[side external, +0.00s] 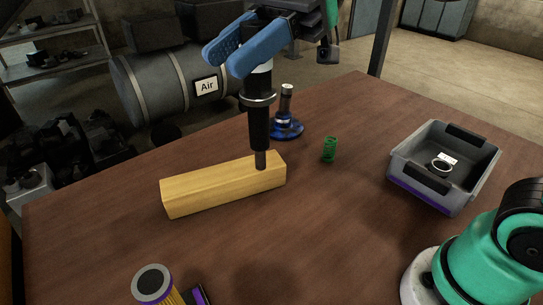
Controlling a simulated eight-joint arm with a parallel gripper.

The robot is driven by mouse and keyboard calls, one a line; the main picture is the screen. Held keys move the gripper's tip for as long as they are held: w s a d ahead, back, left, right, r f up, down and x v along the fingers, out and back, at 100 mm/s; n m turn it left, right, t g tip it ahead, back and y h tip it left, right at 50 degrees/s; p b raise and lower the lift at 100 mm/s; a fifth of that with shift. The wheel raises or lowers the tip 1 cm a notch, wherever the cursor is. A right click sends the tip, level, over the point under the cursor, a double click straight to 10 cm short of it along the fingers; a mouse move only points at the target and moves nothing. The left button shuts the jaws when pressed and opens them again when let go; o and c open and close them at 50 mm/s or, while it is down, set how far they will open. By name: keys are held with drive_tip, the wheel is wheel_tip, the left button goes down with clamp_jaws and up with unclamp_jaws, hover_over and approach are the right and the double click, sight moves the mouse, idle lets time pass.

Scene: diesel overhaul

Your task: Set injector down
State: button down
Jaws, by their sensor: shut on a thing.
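The injector (259,125) is a dark, upright cylinder with a metal collar and a narrow tip pointing down. My gripper (243,52) has blue fingers and is shut on the injector's light-coloured top. The injector's tip is at the right end of a yellow wooden block (215,190). I cannot tell whether the tip touches the block, stands in it or is just in front of or behind its edge.
A blue-based part with an upright stem (286,125) stands just behind the injector. A green spring (329,150) stands to the right. A grey bin (403,172) holding a ring is further right. A purple-trimmed cylinder (153,284) is at the front left. The table (330,220) is clear in the middle.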

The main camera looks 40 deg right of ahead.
drive_tip(key=shift+s+d+r+n+g, duration=0.15)
drive_tip(key=shift+s+r+n+g, duration=0.15)
drive_tip(key=shift+r, duration=0.1)
drive_tip(key=shift+s+f, duration=0.15)
drive_tip(key=shift+f, duration=0.05)
wheel_tip(320, 180, down, 19)
drive_tip(key=shift+f, duration=0.25)
drive_tip(key=c, duration=0.6)
unclamp_jaws()
drive_tip(key=shift+o, duration=0.2)
drive_tip(key=shift+r, duration=0.15)
